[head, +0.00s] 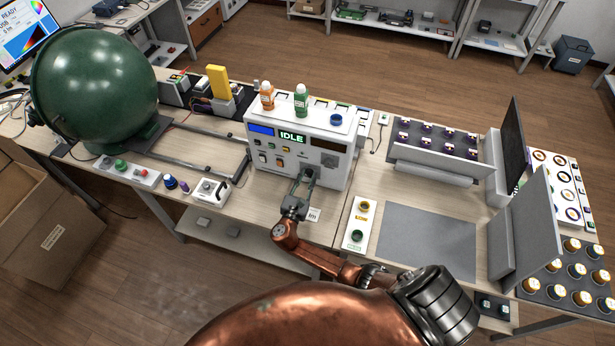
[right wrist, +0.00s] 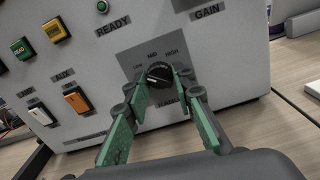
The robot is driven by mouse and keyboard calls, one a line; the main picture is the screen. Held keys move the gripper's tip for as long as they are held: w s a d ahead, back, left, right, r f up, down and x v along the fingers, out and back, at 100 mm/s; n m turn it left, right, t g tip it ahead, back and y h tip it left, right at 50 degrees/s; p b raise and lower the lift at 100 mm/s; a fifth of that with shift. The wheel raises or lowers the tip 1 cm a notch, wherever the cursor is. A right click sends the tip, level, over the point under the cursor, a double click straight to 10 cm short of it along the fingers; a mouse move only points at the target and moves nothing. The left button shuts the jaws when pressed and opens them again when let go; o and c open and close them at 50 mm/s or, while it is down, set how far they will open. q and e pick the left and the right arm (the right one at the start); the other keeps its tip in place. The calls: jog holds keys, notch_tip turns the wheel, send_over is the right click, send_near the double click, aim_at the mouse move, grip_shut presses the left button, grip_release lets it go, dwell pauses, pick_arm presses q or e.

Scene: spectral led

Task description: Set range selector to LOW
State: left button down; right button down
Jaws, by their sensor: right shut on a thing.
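The range selector (right wrist: 159,74) is a round black knob on a grey plate, with LOW, MID and HIGH printed above it. It sits on the front of the white instrument box (head: 258,162), whose display reads IDLE. My right gripper (head: 307,173) is at the lower front of the box and hides the knob in the head view. In the right wrist view the green-padded fingers of my right gripper (right wrist: 161,82) are closed on both sides of the knob. A pale mark shows on the knob, but its exact setting is hard to read. My left gripper is not in view.
A green sphere (head: 95,85) is at the left. A grey mat (head: 427,242) lies at the right, near upright grey panels (head: 520,235). Orange (right wrist: 76,100) and white (right wrist: 40,115) switches sit left of the knob.

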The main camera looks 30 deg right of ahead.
dwell(0.3)
jog(key=c, duration=1.6)
grip_release()
jog(key=v, duration=1.2)
